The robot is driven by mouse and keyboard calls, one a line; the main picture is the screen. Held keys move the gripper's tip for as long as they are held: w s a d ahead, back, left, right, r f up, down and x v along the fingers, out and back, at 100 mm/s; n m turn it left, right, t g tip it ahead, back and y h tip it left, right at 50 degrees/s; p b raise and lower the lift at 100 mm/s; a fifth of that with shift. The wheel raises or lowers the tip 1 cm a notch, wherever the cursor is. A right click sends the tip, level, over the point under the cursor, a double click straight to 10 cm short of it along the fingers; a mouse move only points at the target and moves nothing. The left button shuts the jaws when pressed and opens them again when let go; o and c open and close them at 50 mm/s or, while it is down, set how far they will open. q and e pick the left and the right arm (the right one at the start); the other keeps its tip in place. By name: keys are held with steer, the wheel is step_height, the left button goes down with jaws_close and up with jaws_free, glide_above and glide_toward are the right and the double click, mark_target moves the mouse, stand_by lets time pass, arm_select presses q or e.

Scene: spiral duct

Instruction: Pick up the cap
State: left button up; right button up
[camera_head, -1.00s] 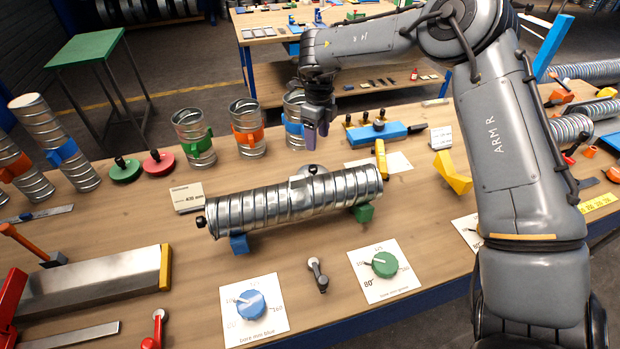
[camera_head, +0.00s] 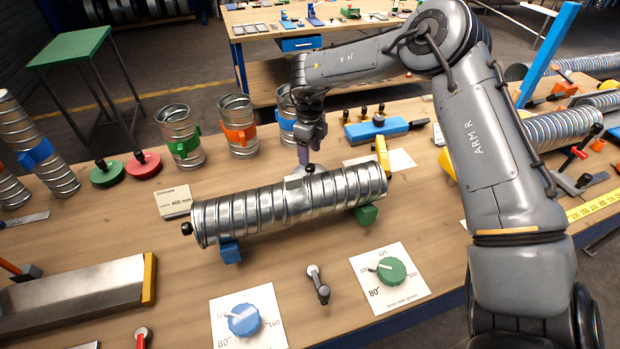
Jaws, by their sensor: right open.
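Several caps with black knobs are in view, and I cannot tell which one is meant. A green cap (camera_head: 107,176) and a red cap (camera_head: 144,165) lie on the bench at the left. A black knob (camera_head: 310,168) shows just behind the spiral duct (camera_head: 275,207), its base mostly hidden by the duct. My right gripper (camera_head: 304,160) is open, pointing down right at this knob. I cannot tell whether its fingers straddle or touch the knob. The duct's left end carries another black knob (camera_head: 187,229). My left gripper is out of view.
The duct rests on a blue support (camera_head: 230,252) and a green support (camera_head: 366,215). Short ducts with green (camera_head: 185,146), orange (camera_head: 240,137) and blue bands stand behind. A blue block (camera_head: 376,129) lies right of the gripper. Two dials (camera_head: 243,320) (camera_head: 391,270) are in front.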

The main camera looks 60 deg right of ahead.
mark_target(311, 166)
steer(key=shift+s+d+f, duration=0.1)
steer(key=shift+f, duration=2.15)
jaws_close()
